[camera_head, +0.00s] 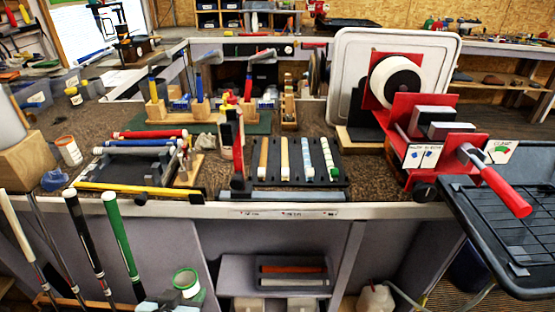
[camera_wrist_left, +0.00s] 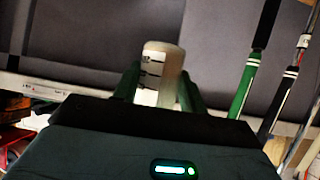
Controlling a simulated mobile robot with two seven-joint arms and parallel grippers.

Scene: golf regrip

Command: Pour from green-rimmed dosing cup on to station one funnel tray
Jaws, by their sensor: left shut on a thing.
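The green-rimmed dosing cup (camera_head: 187,281) is low in the head view, in front of the bench and below its top. My left gripper (camera_head: 180,294) is shut on it. In the left wrist view the pale cup (camera_wrist_left: 160,72) with dark marks sits between the two green fingers of my left gripper (camera_wrist_left: 158,92). The cup looks roughly upright in the head view; its contents are not clear. A black tray with a wire rack (camera_head: 512,225) stands at the right, far from the cup. I cannot tell whether it is the station one funnel tray. My right gripper is not in view.
Golf clubs with white, black and green grips (camera_head: 122,245) stand left of the cup. The bench front edge (camera_head: 290,211) lies above and beyond it. A dark tray with several grips (camera_head: 300,182) and a red clamp machine (camera_head: 440,140) are on the bench.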

